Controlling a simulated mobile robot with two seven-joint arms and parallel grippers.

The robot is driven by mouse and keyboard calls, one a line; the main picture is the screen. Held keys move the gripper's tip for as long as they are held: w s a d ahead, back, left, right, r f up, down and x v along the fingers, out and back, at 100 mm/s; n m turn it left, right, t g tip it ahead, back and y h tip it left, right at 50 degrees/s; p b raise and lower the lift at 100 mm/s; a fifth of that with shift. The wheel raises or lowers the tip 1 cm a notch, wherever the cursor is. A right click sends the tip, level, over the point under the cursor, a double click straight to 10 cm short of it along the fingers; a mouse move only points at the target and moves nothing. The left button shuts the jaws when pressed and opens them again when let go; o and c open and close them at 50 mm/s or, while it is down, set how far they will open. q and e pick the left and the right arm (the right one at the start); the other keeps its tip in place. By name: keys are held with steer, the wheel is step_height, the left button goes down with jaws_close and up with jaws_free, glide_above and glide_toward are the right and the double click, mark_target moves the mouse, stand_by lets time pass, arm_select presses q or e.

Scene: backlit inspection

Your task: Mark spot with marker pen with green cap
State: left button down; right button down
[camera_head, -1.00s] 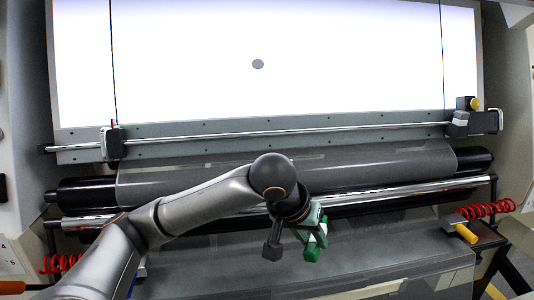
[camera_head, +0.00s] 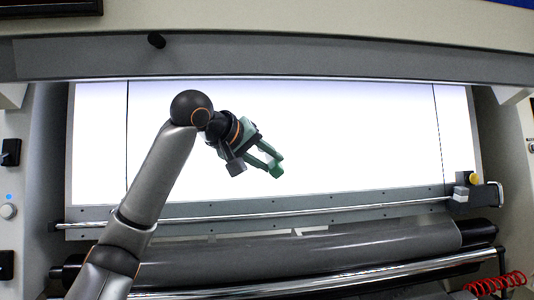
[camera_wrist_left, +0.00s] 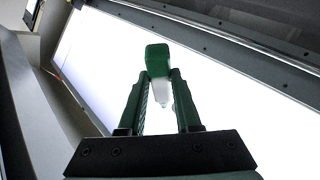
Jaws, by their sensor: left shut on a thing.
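My left gripper (camera_head: 271,160) is shut on the marker pen, in front of the lit white panel. The pen's green cap (camera_head: 276,171) shows at the fingertips in the head view. In the left wrist view the green cap (camera_wrist_left: 157,58) sticks out beyond the fingers, with the white pen body (camera_wrist_left: 162,93) between them. The grey spot on the panel is not visible now; my arm and gripper cover part of the panel. My right gripper is not in view.
The backlit panel (camera_head: 370,140) fills the middle. A metal rail (camera_head: 350,207) with a slider block (camera_head: 463,190) runs along its lower edge, above a dark roller (camera_head: 330,250). A grey beam (camera_head: 330,57) crosses above. The panel's right half is clear.

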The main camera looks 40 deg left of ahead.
arm_select(q)
steer(key=shift+a+r, duration=0.2)
steer(key=shift+a, duration=0.05)
steer(key=w+a+f, duration=0.2)
steer(key=w+a, duration=0.1)
steer(key=a, duration=0.1)
steer(key=shift+w+a, duration=0.15)
steer(key=shift+w, duration=0.2)
steer(key=shift+w+a+f, duration=0.2)
steer(key=shift+w+a, duration=0.15)
steer(key=shift+a, duration=0.1)
stand_by(0.8)
stand_by(0.3)
steer(key=shift+s+d+r, duration=0.4)
steer(key=shift+s+d, duration=0.3)
steer(key=shift+d, duration=0.15)
steer(key=shift+s+d+r, duration=0.35)
steer(key=shift+s+d, duration=0.35)
steer(key=shift+d, duration=0.2)
steer(key=shift+s+d+r, duration=0.4)
steer(key=shift+s+d, duration=0.3)
steer(key=shift+d, duration=0.15)
steer(key=w+d+f, duration=0.2)
steer(key=d+f, duration=1)
steer(key=s+d+f, duration=0.6)
steer(key=d+f, duration=0.1)
steer(key=d, duration=0.4)
steer(key=shift+d+f, duration=0.2)
steer(key=shift+f, duration=0.15)
